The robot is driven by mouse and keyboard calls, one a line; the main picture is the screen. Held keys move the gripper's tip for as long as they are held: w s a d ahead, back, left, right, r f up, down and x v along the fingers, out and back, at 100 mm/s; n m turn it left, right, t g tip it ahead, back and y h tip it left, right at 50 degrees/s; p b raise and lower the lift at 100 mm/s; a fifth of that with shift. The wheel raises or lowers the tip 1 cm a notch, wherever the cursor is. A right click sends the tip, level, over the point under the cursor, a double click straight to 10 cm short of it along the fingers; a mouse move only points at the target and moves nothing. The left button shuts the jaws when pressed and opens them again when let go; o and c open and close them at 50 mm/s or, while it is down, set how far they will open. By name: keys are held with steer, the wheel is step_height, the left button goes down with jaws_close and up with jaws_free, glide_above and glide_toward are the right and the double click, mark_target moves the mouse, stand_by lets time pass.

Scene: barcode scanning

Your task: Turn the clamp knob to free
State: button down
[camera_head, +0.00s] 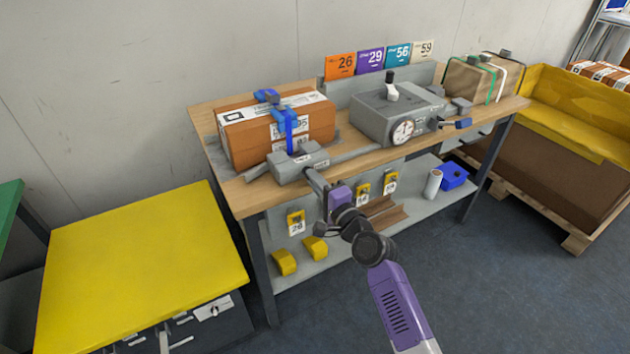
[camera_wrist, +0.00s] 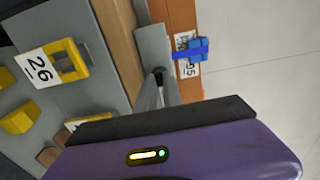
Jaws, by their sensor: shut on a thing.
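The clamp is a grey block (camera_head: 298,163) at the bench's front edge, in front of a brown box (camera_head: 275,130) with a blue strap. A thin dark rod (camera_head: 316,182) comes out of its front towards my gripper (camera_head: 328,191). In the wrist view the rod (camera_wrist: 158,90) runs from the grey clamp part down behind my dark gripper edge (camera_wrist: 160,120). My gripper is shut on the clamp knob at the rod's outer end. The knob itself is mostly hidden by my gripper, so its turn angle cannot be seen.
A grey machine with a dial (camera_head: 390,112) stands right of the clamp. Yellow tags (camera_head: 296,223) hang below the bench top, close to my gripper; one shows in the wrist view (camera_wrist: 50,67). A yellow-topped cabinet (camera_head: 140,265) stands left. The floor at front right is clear.

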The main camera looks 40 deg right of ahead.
steer(key=shift+f+n, duration=0.1)
steer(key=shift+n, duration=0.2)
steer(key=shift+n+b, duration=5.5)
steer(key=shift+n, duration=3.2)
steer(key=c, duration=1.8)
jaws_free()
steer(key=shift+o, duration=0.2)
